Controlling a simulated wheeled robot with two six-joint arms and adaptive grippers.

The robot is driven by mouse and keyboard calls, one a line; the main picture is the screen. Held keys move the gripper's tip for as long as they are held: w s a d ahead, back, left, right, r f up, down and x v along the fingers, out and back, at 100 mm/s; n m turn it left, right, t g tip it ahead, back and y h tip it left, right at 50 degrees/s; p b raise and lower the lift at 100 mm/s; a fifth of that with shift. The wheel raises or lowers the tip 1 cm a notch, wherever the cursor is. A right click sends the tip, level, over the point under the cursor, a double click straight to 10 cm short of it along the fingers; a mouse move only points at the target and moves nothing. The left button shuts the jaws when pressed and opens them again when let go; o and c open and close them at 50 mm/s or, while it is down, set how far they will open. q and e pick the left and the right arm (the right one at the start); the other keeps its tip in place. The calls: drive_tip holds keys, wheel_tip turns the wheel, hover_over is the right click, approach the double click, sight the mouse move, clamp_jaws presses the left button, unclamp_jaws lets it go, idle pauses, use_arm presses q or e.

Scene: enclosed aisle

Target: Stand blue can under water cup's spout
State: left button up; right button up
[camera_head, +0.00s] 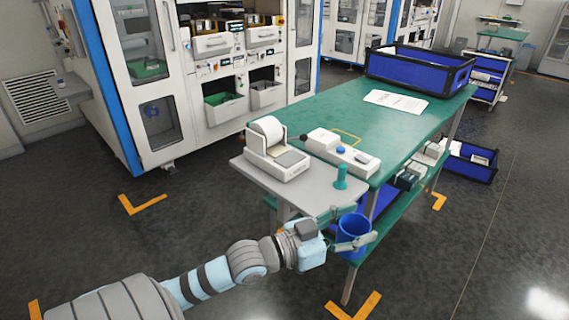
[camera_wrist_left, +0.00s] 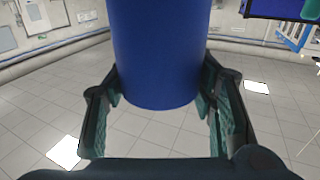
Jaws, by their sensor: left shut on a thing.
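The blue can (camera_head: 353,236) is in my left gripper (camera_head: 360,240), in front of the green workbench's near end. It looks like an open-topped blue cylinder, held roughly upright in the air above the floor. In the left wrist view the blue can (camera_wrist_left: 155,50) fills the upper middle. The fingers of my left gripper (camera_wrist_left: 160,88) press on its two sides. A small teal upright object (camera_head: 341,178) stands on the grey side shelf just behind the can. I cannot make out a water cup with a spout in either view. My right gripper is not in view.
The grey side shelf (camera_head: 262,180) carries a white printer-like device (camera_head: 277,150). A white control box (camera_head: 340,152) and a blue crate (camera_head: 420,82) are on the green workbench (camera_head: 300,105). White cabinets stand behind at left. The dark floor in front is clear.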

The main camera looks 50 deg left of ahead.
use_arm(q)
drive_tip(key=w+a+r+n+t+y+p, duration=0.1)
drive_tip(key=w+a+r+n+y+p, duration=0.35)
drive_tip(key=w+a+r, duration=1.15)
drive_tip(key=f+y+b, duration=0.1)
drive_tip(key=f+b, duration=0.1)
drive_tip(key=f, duration=0.5)
drive_tip(key=s+f+b, duration=0.1)
drive_tip(key=f+b, duration=0.1)
drive_tip(key=f, duration=0.5)
drive_tip(key=s+f+y+b, duration=0.1)
drive_tip(key=f+b, duration=0.2)
drive_tip(key=f, duration=0.3)
drive_tip(key=shift+s+a+f+y, duration=0.15)
drive_tip(key=shift+a+f+y, duration=0.15)
drive_tip(key=shift+f+y, duration=0.1)
drive_tip(key=shift+r, duration=0.1)
drive_tip(key=o, duration=1.1)
drive_tip(key=shift+o, duration=0.2)
